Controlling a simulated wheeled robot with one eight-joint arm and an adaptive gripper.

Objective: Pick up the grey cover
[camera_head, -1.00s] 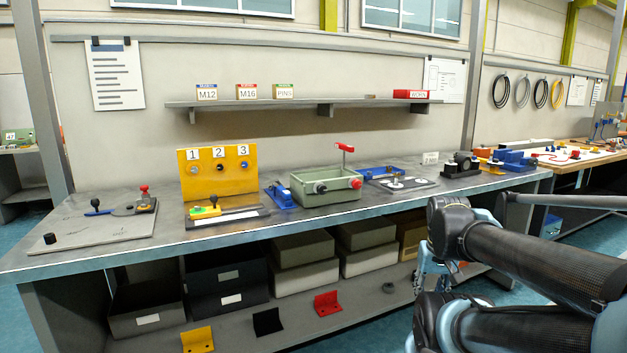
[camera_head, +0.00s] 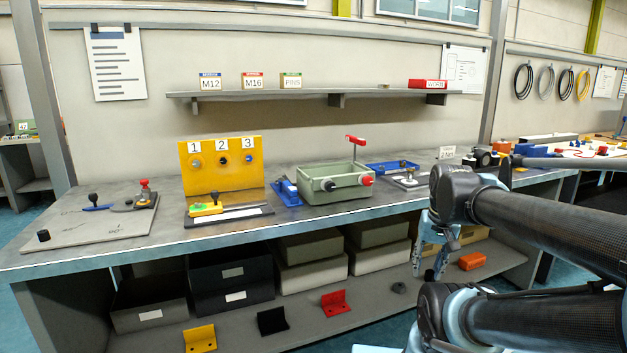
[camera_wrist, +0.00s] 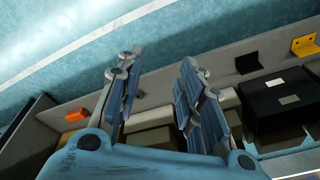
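No part is labelled as the grey cover. My gripper (camera_head: 430,262) hangs in front of the bench edge, below the bench top and apart from these things. In the wrist view my gripper (camera_wrist: 158,66) has its fingers spread with nothing between them. The wrist view shows no bench top.
A yellow numbered panel (camera_head: 221,165) and a blue tray (camera_head: 392,167) stand on the bench. A grey board (camera_head: 95,232) lies at its left end. The lower shelf holds bins, brackets and an orange block (camera_head: 472,261). The bench's front edge (camera_head: 250,231) lies between my gripper and the bench top.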

